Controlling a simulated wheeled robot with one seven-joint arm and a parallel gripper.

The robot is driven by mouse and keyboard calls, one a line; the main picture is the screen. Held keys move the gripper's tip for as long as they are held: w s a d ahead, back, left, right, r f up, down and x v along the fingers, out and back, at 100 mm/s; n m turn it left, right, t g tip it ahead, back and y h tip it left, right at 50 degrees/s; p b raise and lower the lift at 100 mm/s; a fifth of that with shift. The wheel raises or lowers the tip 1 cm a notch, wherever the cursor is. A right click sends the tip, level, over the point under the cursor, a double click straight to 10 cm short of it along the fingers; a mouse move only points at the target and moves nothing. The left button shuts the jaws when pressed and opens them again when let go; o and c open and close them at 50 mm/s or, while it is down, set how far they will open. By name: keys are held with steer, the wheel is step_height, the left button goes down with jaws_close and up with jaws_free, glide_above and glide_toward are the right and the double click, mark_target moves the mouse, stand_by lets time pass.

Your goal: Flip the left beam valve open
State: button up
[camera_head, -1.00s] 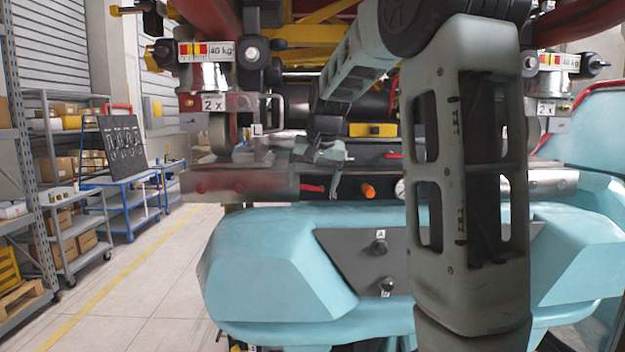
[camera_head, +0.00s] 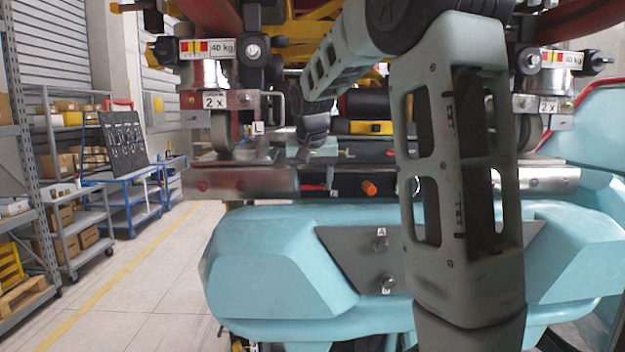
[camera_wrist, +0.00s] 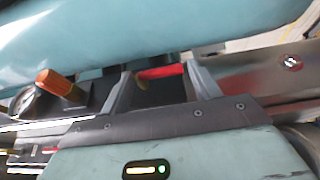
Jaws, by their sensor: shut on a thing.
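The left beam valve's red handle (camera_wrist: 162,71) lies between the two grey fingers of my gripper (camera_wrist: 161,79) in the wrist view. My gripper is shut on it, and a finger stands at each end of the visible red part. In the head view a small part of the red handle (camera_head: 313,187) shows low on the steel beam (camera_head: 240,183), left of an orange knob (camera_head: 370,188). My gripper (camera_head: 322,160) is just above it there, and the fingertips are hard to make out. The valve body is mostly hidden.
The orange knob also shows left of my fingers in the wrist view (camera_wrist: 58,83). A teal body (camera_head: 270,260) bulges out below the beam. A chain hoist frame with 40 kg labels (camera_head: 207,48) stands above. Shelves and clear floor are at the left.

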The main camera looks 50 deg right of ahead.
steer(key=o, duration=1)
steer(key=b+v, duration=0.3)
steer(key=v, duration=1.4)
steer(key=shift+r, duration=0.2)
